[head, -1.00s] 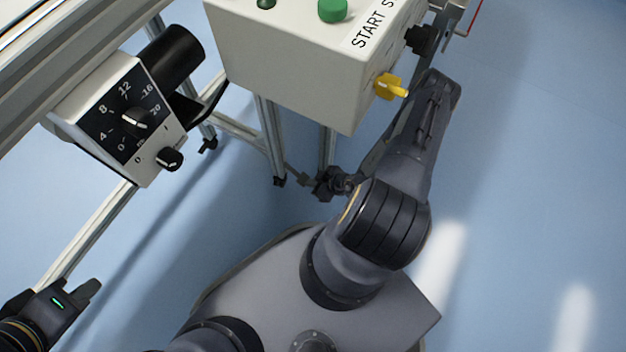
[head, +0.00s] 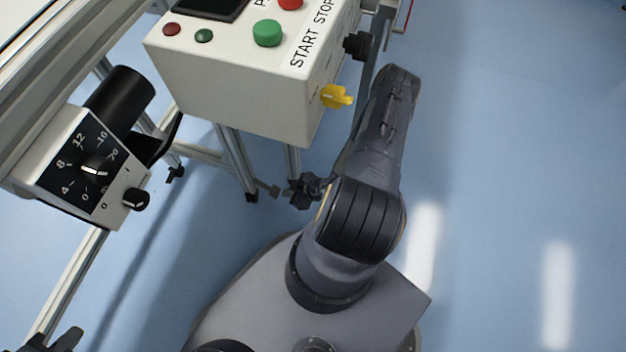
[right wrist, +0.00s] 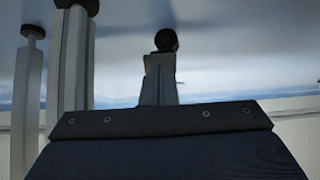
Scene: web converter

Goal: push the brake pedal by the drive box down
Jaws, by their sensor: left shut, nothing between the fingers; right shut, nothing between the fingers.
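I cannot make out the brake pedal for certain in either view. A white box with START and STOP buttons (head: 235,100) stands at top centre, with a yellow knob on its side. A smaller white box with a dial (head: 75,165) is at the left. I cannot tell which is the drive box. My right gripper (head: 276,190) is shut and empty, low by the frame legs below the START box; my arm partly hides it. My left gripper (head: 68,341) is shut, cut off at the bottom left.
Metal frame legs with black feet (head: 236,160) stand close to my right gripper. Posts with dark round ends (right wrist: 75,60) show in the right wrist view. A black cylinder (head: 118,98) sits behind the dial box. Blue floor (head: 500,150) is clear at the right.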

